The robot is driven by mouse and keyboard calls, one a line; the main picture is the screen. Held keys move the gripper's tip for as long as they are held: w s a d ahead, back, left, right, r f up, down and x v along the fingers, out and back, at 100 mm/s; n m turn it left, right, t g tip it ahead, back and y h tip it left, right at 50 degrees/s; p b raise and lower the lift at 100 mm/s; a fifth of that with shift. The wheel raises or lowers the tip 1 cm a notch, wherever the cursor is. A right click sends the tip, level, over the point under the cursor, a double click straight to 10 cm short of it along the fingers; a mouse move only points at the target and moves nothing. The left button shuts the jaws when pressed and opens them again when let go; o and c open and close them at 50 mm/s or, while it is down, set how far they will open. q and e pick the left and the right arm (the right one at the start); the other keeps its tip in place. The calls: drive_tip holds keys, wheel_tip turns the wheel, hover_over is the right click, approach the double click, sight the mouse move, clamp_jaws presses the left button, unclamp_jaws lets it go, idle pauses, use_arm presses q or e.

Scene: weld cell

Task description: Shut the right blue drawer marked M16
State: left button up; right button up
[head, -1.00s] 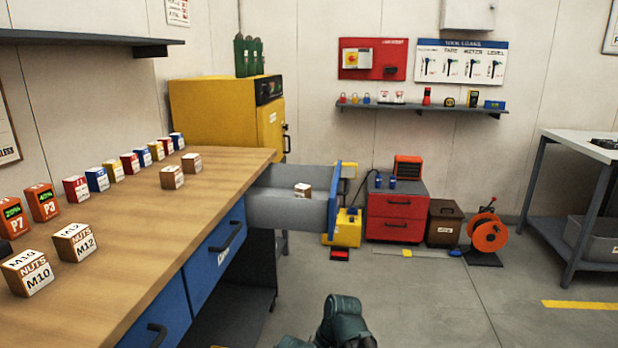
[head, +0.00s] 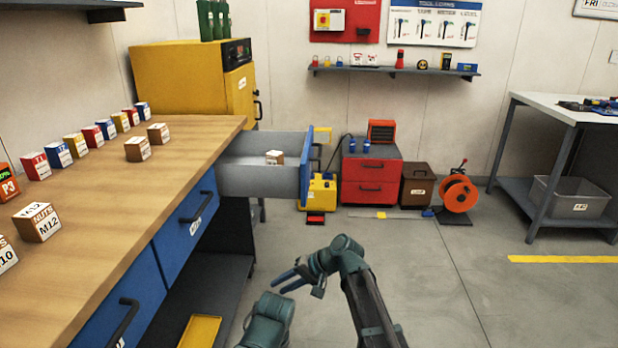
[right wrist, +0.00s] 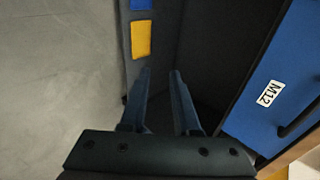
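The right blue drawer (head: 306,170) is pulled far out at the far end of the workbench. Its grey tray shows, and its blue front is seen nearly edge-on, so its label is hidden. A small white-and-brown box (head: 274,157) stands inside it. My right gripper (head: 277,281) is below and in front of the open drawer, apart from it, empty with its fingers spread. In the right wrist view the gripper (right wrist: 161,72) is open, beside a closed blue drawer marked M12 (right wrist: 258,110). My left gripper is out of view.
The wooden bench top (head: 130,190) carries several labelled boxes. A yellow cabinet (head: 180,80) stands behind it. A yellow case (head: 318,192) and a red drawer unit (head: 368,180) stand beyond the open drawer. The floor right of the bench is clear.

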sight(219, 179)
drive_tip(key=w+d+r+m+t, duration=0.1)
drive_tip(key=w+d+r, duration=0.1)
drive_tip(key=w, duration=0.1)
drive_tip(key=w+d+r+m+t+y, duration=0.1)
drive_tip(key=w+d+r+t, duration=0.1)
drive_tip(key=w+d+r, duration=0.1)
drive_tip(key=w+d+r+m+t+y, duration=0.1)
drive_tip(key=w+d+r+t, duration=0.1)
drive_tip(key=w+d, duration=0.1)
drive_tip(key=shift+w+r, duration=0.3)
drive_tip(key=shift+w, duration=0.55)
clamp_jaws()
drive_tip(key=w+d+r+m+t, duration=0.3)
drive_tip(key=w+d+r+t, duration=0.1)
drive_tip(key=d, duration=0.3)
drive_tip(key=w+d+r+m+t, duration=0.3)
drive_tip(key=d+r, duration=0.1)
drive_tip(key=d, duration=0.2)
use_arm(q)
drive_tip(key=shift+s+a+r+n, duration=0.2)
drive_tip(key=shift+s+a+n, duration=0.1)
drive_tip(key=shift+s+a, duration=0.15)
use_arm(e)
drive_tip(key=s+a+x, duration=0.1)
drive_tip(key=a+x, duration=0.1)
drive_tip(key=x, duration=1.1)
drive_tip(key=shift+s+f+h, duration=0.25)
drive_tip(key=shift+f+h, duration=0.15)
drive_tip(key=shift+f, duration=0.05)
drive_tip(key=shift+n, duration=0.3)
